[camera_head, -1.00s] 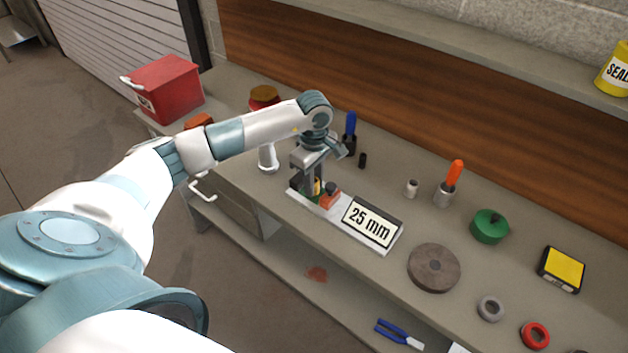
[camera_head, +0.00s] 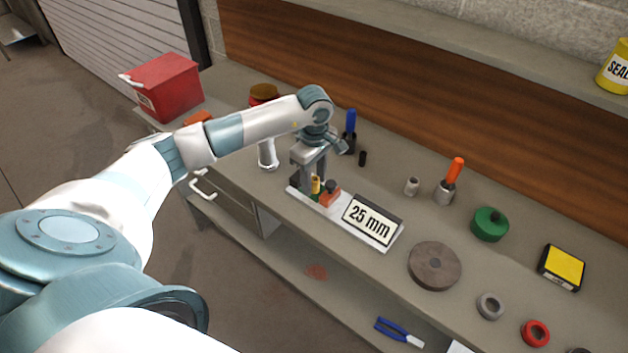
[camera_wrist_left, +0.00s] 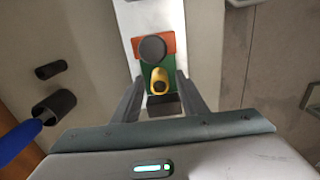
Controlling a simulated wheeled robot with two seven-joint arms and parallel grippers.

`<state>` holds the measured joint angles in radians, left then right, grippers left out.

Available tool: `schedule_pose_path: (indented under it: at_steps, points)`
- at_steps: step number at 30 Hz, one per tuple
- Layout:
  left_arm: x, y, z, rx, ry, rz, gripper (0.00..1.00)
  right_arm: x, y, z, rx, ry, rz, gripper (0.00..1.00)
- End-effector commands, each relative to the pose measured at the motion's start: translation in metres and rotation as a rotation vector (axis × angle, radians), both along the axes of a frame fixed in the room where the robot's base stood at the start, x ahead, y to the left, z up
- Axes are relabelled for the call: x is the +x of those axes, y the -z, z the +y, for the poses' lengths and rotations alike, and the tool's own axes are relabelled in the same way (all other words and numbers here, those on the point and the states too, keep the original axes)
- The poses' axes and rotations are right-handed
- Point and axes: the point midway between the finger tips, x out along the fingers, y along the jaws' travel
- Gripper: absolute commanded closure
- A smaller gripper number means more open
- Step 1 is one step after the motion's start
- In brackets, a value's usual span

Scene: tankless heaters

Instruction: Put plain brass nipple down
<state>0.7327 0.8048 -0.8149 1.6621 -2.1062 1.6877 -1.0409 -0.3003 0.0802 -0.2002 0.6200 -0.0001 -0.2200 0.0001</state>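The plain brass nipple (camera_head: 316,185) stands on the green pad (camera_head: 313,197) of a light tray (camera_head: 384,245) with a "25 mm" sign. In the left wrist view the brass nipple (camera_wrist_left: 160,79) stands upright on green, its open end facing the camera. My left gripper (camera_head: 314,180) is above the tray, pointing down. In the left wrist view its fingers (camera_wrist_left: 160,85) are spread, with visible gaps on both sides of the nipple. A dark round piece (camera_wrist_left: 152,48) sits on the orange pad just beyond. My right gripper is not in view.
The "25 mm" sign (camera_head: 369,221) stands at the tray's right end. A blue-handled tool (camera_head: 350,125) and a small dark cylinder (camera_head: 362,159) are behind the gripper. A grey disc (camera_head: 434,265) lies right of the tray. The bench's front edge is close to the tray.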

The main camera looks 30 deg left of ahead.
Motion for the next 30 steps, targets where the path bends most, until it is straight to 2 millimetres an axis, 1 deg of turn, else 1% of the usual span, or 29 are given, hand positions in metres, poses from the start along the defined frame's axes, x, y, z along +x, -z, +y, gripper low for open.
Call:
schedule_pose_path:
  at_steps: [1, 5, 12, 18, 24, 30]
  points:
    - [0.001, -0.003, 0.001, 0.001, 0.0, -0.005, 0.61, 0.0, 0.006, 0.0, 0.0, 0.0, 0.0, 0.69]
    - [0.002, -0.021, 0.001, 0.002, 0.0, -0.006, 0.61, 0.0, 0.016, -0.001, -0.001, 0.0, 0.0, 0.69]
    - [0.001, -0.064, 0.001, 0.001, 0.0, -0.007, 0.61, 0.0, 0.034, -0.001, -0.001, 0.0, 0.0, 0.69]
    - [0.001, -0.095, 0.0, 0.001, 0.0, -0.005, 0.61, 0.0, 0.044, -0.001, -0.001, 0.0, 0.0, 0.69]
    - [0.001, -0.111, 0.0, 0.001, 0.0, -0.002, 0.61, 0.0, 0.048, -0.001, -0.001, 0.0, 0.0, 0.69]
    - [0.0, -0.115, 0.0, 0.001, 0.0, 0.0, 0.61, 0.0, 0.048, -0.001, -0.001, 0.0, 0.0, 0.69]
